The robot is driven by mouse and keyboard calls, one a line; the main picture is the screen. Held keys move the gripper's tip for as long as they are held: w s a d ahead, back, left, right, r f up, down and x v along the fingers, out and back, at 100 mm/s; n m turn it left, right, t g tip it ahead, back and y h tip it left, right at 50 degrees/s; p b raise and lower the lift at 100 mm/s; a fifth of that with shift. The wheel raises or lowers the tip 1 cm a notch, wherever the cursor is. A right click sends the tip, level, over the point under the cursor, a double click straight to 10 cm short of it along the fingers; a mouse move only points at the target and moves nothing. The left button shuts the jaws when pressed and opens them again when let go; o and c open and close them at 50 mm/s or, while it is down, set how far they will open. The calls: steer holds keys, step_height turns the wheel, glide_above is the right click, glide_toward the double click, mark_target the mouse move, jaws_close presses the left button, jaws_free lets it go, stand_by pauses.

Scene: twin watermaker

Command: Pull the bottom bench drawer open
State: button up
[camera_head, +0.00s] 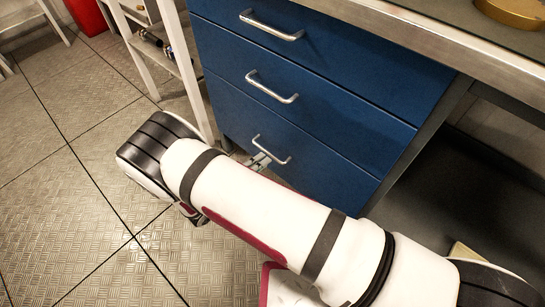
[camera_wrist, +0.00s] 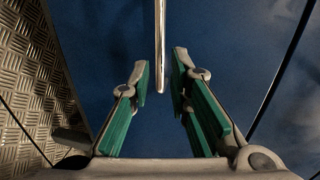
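The blue bottom bench drawer (camera_head: 325,160) is the lowest of three in the head view, and its front looks flush with those above. Its silver bar handle (camera_head: 272,151) has my gripper (camera_head: 258,161) at it, partly hidden by my arm. In the wrist view the handle (camera_wrist: 159,45) runs down the picture, and its lower end lies between the green-padded fingertips of my gripper (camera_wrist: 161,75). The fingers are partly open, with a narrow gap showing on each side of the bar. I cannot tell the depth between fingertips and bar exactly.
The middle drawer (camera_head: 310,105) and top drawer (camera_head: 330,45) are shut above. A white shelf rack (camera_head: 185,60) stands close at the left of the bench. The metal bench top (camera_head: 440,40) overhangs. Tiled floor (camera_head: 70,190) is clear at left.

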mark_target(272, 154)
steer(key=b+x, duration=0.1)
steer(key=x, duration=0.4)
steer(key=shift+w+d, duration=0.25)
steer(key=shift+w, duration=0.1)
jaws_close()
